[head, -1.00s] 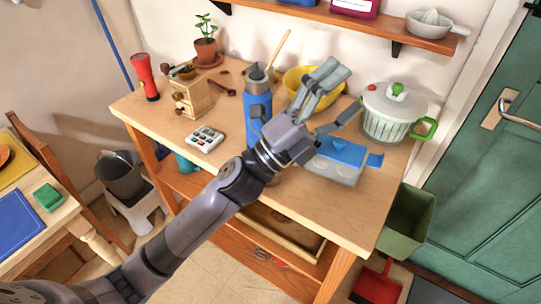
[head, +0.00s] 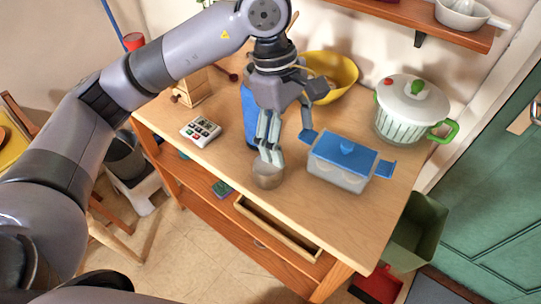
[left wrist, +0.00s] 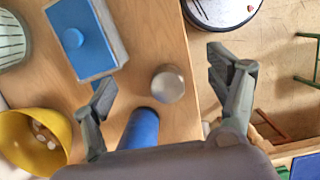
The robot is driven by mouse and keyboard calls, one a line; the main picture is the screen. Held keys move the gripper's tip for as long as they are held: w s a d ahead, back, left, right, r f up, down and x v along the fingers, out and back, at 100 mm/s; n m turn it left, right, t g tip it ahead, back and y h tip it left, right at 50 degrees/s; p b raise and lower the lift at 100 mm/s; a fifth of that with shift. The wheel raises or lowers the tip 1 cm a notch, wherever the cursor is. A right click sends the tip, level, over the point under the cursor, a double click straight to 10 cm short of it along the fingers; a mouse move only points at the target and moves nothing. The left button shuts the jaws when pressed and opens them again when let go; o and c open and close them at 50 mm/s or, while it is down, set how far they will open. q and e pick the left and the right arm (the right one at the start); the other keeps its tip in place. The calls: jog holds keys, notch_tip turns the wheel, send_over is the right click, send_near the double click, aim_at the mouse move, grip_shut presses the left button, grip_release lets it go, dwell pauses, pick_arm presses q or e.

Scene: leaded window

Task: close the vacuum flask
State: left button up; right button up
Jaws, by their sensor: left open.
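The vacuum flask (head: 249,115) has a blue body and stands on the wooden worktop, partly hidden behind my left gripper in the head view. A small metallic cup (head: 267,176), which looks like the flask's lid, sits on the worktop near the front edge. It shows as a round grey disc in the left wrist view (left wrist: 168,85). My left gripper (head: 290,147) points down, open and empty, above and just behind the cup. My right gripper is not in view.
A blue-lidded box (head: 342,165) stands close to the right of the gripper. A yellow bowl (head: 340,77) and a white-green pot (head: 402,112) stand behind. A calculator-like device (head: 200,130) lies to the left. An open drawer (head: 275,230) sits below the front edge.

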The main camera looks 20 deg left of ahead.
pick_arm(q)
jog(key=w+a+r+t+y, duration=0.1)
jog(key=w+a+y, duration=0.1)
jog(key=a, duration=0.3)
jog(key=shift+w+a+r+y, duration=0.25)
jog(key=shift+w+r+y, duration=0.05)
jog(key=shift+w+r, duration=0.05)
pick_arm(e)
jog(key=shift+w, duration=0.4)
pick_arm(q)
jog(key=p, duration=0.3)
send_near(268, 171)
jog(key=f, duration=0.2)
jog(key=w+f, duration=0.1)
jog(key=f, duration=0.1)
jog(key=w+a+f, duration=0.1)
jog(key=f, duration=0.1)
jog(key=shift+f, duration=0.4)
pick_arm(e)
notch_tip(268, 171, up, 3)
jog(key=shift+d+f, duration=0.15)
